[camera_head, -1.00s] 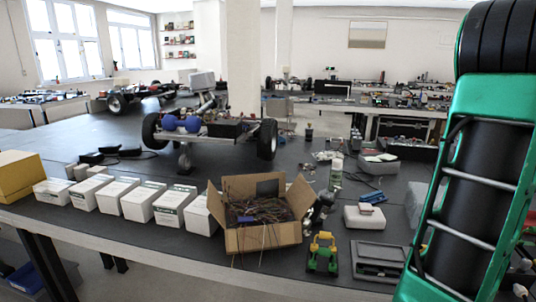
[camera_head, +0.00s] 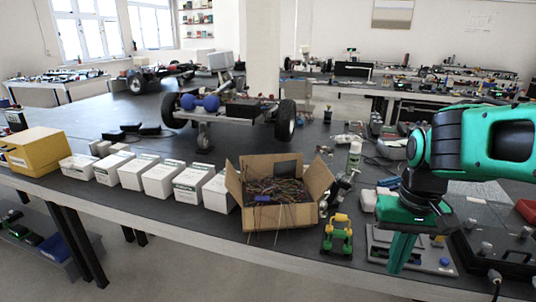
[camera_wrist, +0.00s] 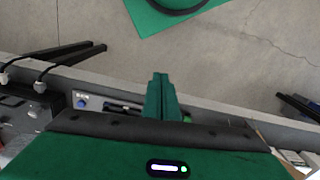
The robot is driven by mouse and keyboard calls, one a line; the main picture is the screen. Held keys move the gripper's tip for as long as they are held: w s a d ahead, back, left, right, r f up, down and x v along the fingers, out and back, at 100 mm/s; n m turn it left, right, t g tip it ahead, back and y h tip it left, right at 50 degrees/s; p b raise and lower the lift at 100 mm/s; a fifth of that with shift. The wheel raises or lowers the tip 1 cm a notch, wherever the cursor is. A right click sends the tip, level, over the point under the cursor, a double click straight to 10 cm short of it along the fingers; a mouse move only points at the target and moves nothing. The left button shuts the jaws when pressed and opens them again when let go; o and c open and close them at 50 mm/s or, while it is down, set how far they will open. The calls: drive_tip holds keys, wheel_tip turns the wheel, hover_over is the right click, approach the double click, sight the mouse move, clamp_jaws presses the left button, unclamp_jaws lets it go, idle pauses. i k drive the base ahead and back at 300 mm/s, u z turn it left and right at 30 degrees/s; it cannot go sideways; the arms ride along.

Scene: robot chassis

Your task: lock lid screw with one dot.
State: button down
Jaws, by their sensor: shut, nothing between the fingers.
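My gripper (camera_head: 397,268) points down at the right in the head view, in front of a grey panel (camera_head: 440,268) near the table's front edge. Its green fingers (camera_wrist: 160,82) are together and empty in the wrist view. A black case (camera_head: 485,262) lies to its right, with several pale knob-like screws, one of them (camera_head: 486,248) near the middle. The case also shows in part at the left of the wrist view (camera_wrist: 18,108). I cannot make out dots on any screw. The gripper is apart from the case.
An open cardboard box (camera_head: 270,220) of wires and a green-yellow toy vehicle (camera_head: 337,235) stand left of my gripper. White boxes (camera_head: 155,180) line the front edge. A red bin (camera_head: 527,210) is at the far right.

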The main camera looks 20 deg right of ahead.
sight(485, 247)
drive_tip(key=z, duration=1.95)
